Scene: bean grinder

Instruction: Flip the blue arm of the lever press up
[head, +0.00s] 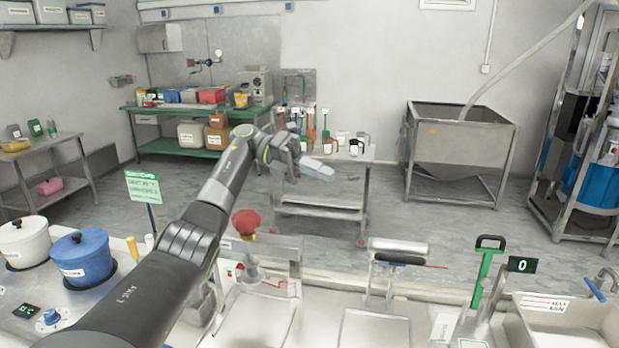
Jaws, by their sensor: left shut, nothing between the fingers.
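My left arm reaches in from the lower left over the counter. Its gripper (317,168) is shut and empty, held up in the air beyond the counter's back edge. I cannot clearly pick out a lever press with a blue arm. A green upright lever with a black handle (487,262) stands at the right of the counter, well apart from the gripper. A blue handle (596,289) slants beside the tap at the far right; I cannot tell whether it belongs to a press. My right gripper is not in view.
A red knob (246,222) tops a device close beside my left arm. A blue pot (82,258) and a white pot (24,242) stand at the left. A grey roller-like device (398,247) stands at the centre right. A sink (565,318) is at the right.

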